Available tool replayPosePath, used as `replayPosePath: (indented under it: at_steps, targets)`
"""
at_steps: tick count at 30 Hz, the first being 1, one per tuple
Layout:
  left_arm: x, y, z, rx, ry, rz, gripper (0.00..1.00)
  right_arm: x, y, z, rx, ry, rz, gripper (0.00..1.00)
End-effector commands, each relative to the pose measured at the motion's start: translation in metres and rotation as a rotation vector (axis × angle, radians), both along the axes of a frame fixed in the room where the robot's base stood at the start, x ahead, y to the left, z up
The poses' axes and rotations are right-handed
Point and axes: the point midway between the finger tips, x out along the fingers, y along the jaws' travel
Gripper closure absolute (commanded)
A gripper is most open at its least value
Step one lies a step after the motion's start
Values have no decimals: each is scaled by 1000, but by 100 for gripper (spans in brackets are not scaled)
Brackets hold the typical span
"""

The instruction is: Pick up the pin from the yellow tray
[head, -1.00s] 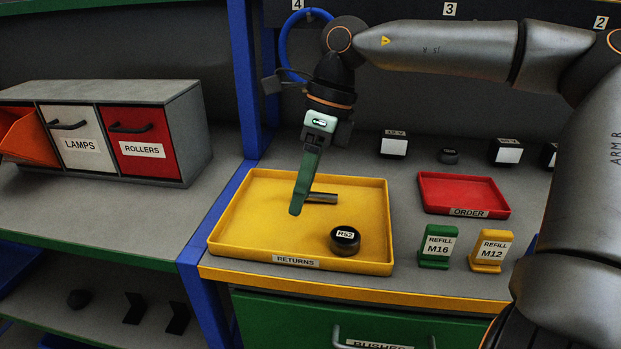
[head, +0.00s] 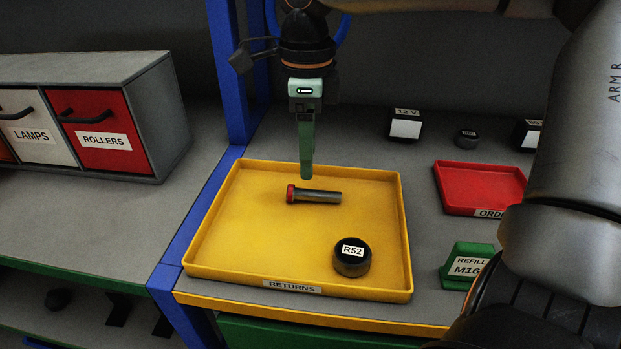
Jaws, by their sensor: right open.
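The pin (head: 318,196) is a dark metal rod with a red end at its left. It lies on its side in the back half of the yellow tray (head: 225,245), labelled RETURNS. My right gripper (head: 306,175) points down just behind and above the pin, its green finger seen edge-on. It is open and holds nothing; any gap to the pin is hard to judge. A black round part marked R52 (head: 351,257) stands in the tray's front right. My left gripper is not in view.
A red tray (head: 480,186) and a green REFILL M16 stand (head: 464,266) are at the right, partly behind my arm. Black labelled parts (head: 405,124) stand at the back. A blue post (head: 232,70) rises left of the tray, beside drawers LAMPS and ROLLERS (head: 105,134).

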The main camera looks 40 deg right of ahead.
Motion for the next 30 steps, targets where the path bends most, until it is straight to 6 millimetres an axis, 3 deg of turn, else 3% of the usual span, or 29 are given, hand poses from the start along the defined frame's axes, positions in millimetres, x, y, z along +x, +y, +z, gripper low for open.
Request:
replayPosePath:
  at_steps: [18,26,30]
  targets:
    - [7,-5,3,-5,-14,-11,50,-2,-5,-71,1,0,-2,41]
    - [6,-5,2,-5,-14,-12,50,-2,-5,-73,1,-1,-3,41]
    - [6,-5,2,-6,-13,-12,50,-2,-5,-73,1,-2,-3,55]
